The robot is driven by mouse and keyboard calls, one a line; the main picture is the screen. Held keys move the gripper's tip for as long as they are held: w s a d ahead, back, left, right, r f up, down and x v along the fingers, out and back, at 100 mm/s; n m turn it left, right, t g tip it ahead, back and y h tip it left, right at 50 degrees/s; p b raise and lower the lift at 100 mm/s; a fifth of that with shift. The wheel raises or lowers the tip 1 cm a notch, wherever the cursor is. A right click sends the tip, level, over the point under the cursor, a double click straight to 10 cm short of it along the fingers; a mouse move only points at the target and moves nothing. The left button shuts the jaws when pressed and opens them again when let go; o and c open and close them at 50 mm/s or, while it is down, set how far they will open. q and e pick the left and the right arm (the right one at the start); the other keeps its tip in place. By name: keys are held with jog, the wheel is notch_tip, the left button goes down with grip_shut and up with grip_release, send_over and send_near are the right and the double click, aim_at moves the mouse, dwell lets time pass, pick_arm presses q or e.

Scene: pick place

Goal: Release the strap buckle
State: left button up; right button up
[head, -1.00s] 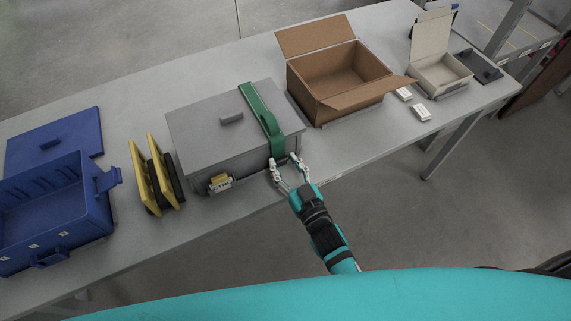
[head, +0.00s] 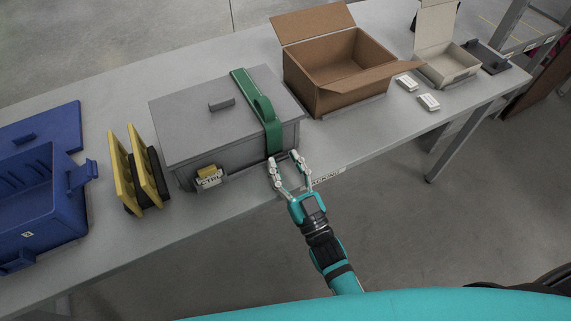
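A green strap (head: 246,92) runs over the lid of a grey box (head: 190,133) and down its front face near the right end. A raised green loop or lever (head: 266,112), which looks like the buckle, stands on the strap near the lid's front edge. My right gripper (head: 284,158) is in front of the box at the strap's lower end. Its two fingers are spread apart with nothing seen between them. I cannot tell whether a fingertip touches the strap. My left gripper is not in view.
A yellow tag (head: 208,174) hangs on the box front. Yellow-and-black pieces (head: 139,172) and a blue crate (head: 43,207) stand left. An open cardboard box (head: 343,97), small white packs (head: 428,102) and a cream box (head: 449,68) stand right on the grey table (head: 352,145).

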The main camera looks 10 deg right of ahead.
jog(key=o, duration=0.5)
jog(key=v, duration=1.2)
